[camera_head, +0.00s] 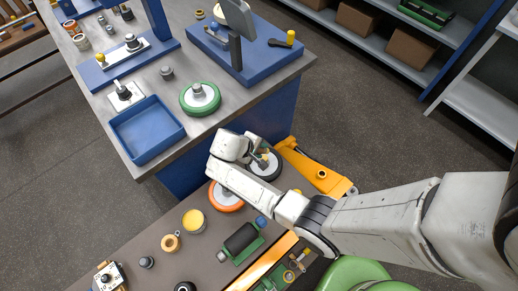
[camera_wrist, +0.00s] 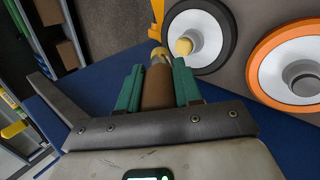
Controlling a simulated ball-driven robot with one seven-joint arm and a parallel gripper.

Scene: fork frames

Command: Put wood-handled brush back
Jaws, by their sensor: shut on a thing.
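My gripper (camera_wrist: 157,76) is shut on the wood-handled brush (camera_wrist: 158,92). Its brown handle lies between the two green fingers in the wrist view, with a pale yellowish end beyond the fingertips. In the head view my gripper (camera_head: 262,158) is at the far end of the near bench, above the black-rimmed wheel (camera_head: 267,170). Most of the brush is hidden there by my arm, and its bristles cannot be made out clearly.
An orange-rimmed wheel (camera_head: 226,197) lies beside the black-rimmed one. A yellow-orange tool (camera_head: 312,168) is to their right. The blue-sided bench (camera_head: 225,112) stands beyond, with a blue tray (camera_head: 148,130) and green wheel (camera_head: 200,97). Shelves (camera_head: 385,40) are at the back right.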

